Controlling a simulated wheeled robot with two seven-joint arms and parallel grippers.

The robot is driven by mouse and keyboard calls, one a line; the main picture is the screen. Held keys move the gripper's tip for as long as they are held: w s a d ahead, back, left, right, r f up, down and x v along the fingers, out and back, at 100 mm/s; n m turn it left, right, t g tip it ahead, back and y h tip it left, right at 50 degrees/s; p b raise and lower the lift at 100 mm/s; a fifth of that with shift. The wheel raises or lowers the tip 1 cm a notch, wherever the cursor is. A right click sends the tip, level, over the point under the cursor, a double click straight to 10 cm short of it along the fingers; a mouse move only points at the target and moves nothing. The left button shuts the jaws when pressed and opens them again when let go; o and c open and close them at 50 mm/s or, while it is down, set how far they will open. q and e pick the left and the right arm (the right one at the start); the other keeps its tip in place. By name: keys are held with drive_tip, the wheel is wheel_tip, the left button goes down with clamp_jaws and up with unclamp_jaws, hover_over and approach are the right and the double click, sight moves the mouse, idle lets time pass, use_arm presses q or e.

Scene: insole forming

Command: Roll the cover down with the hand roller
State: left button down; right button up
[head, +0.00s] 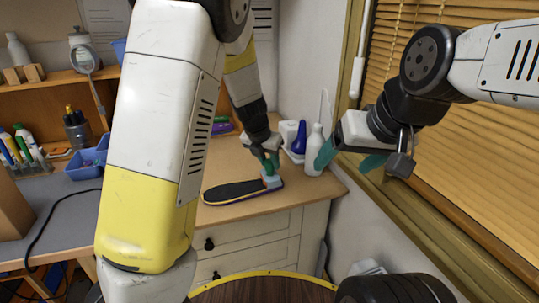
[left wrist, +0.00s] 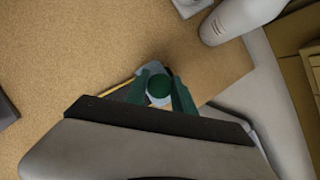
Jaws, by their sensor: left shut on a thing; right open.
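A black, insole-shaped cover (head: 235,191) lies flat on the wooden worktop, with a thin coloured edge showing beneath it. My left gripper (head: 269,164) points down over its right end, shut on the hand roller (head: 272,182), whose pale blue-grey lower part is at the cover's surface; I cannot tell whether it presses on it. In the left wrist view the roller's round green top (left wrist: 159,87) sits between the green fingers, and my gripper body hides most of the cover. My right gripper (head: 350,160) is open and empty in the air, right of the worktop.
A white bottle (head: 314,152) and a blue bottle (head: 299,139) stand behind the cover, close to my left gripper. Blue bins (head: 88,162) and a pen cup (head: 77,130) are on the left bench. The worktop's front right corner is clear. A wall and window blinds bound the right side.

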use_arm(q)
drive_tip(key=shift+s+f, duration=0.1)
drive_tip(key=shift+s+a+f, duration=0.1)
drive_tip(key=shift+s+a, duration=0.85)
drive_tip(key=shift+a, duration=1.8)
drive_tip(key=shift+s+a+f, duration=0.15)
drive_tip(key=shift+s+a, duration=0.75)
drive_tip(key=shift+a, duration=1.85)
drive_tip(key=shift+s+a+f, duration=0.1)
drive_tip(key=shift+s+a, duration=0.85)
drive_tip(key=shift+a, duration=1.8)
drive_tip(key=shift+w+d+r, duration=0.15)
drive_tip(key=shift+w+d, duration=0.8)
drive_tip(key=shift+d, duration=1.8)
drive_tip(key=shift+w+d+r, duration=0.1)
drive_tip(key=shift+w+d, duration=0.85)
drive_tip(key=shift+d, duration=1.85)
drive_tip(key=shift+w+d+r, duration=0.15)
drive_tip(key=shift+w+d, duration=0.8)
drive_tip(key=shift+d, duration=1.8)
drive_tip(key=shift+r, duration=3.55)
